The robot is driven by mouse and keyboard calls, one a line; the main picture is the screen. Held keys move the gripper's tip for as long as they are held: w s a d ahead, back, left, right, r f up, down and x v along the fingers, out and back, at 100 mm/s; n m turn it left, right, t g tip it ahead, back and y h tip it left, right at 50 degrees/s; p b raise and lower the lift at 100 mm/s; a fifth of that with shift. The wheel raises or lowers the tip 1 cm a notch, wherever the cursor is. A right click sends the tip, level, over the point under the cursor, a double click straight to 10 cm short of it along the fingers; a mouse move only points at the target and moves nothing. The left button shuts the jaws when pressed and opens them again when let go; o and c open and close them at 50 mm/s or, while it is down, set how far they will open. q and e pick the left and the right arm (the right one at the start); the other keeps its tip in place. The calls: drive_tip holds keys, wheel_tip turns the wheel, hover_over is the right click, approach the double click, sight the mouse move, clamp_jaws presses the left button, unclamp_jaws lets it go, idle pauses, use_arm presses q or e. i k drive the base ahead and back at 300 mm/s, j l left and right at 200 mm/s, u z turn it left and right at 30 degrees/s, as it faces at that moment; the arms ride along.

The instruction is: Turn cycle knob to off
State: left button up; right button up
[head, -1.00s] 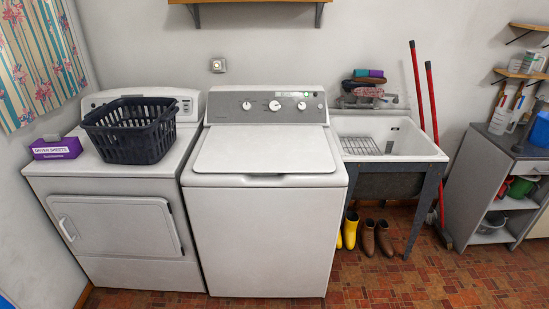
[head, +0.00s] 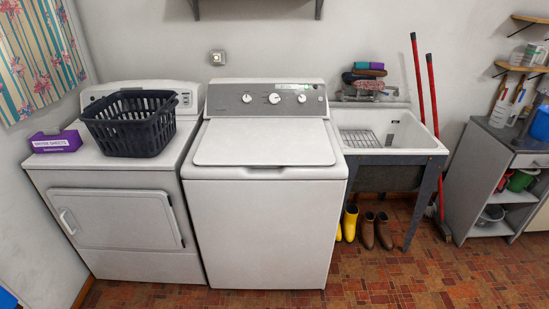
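The white top-loading washer (head: 262,228) stands in the middle of the head view with its lid (head: 265,142) shut. Its grey control panel (head: 222,97) carries three round knobs: a left knob (head: 247,98), a middle knob (head: 274,98) and a right knob (head: 301,98). A small greenish display shows above the right knob. Which knob is the cycle knob cannot be read at this size. Neither of my grippers is in view.
A white dryer (head: 120,230) stands at left, bearing a black basket (head: 130,125) and a purple dryer sheets box (head: 56,142). A utility tub (head: 412,139) stands right of the washer, with boots (head: 367,230) below and red-handled tools (head: 418,80) behind. Floor in front is clear.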

sight(273, 98)
drive_tip(key=i+l, duration=0.85)
drive_tip(key=i, duration=0.2)
drive_tip(key=k+l+z, duration=0.05)
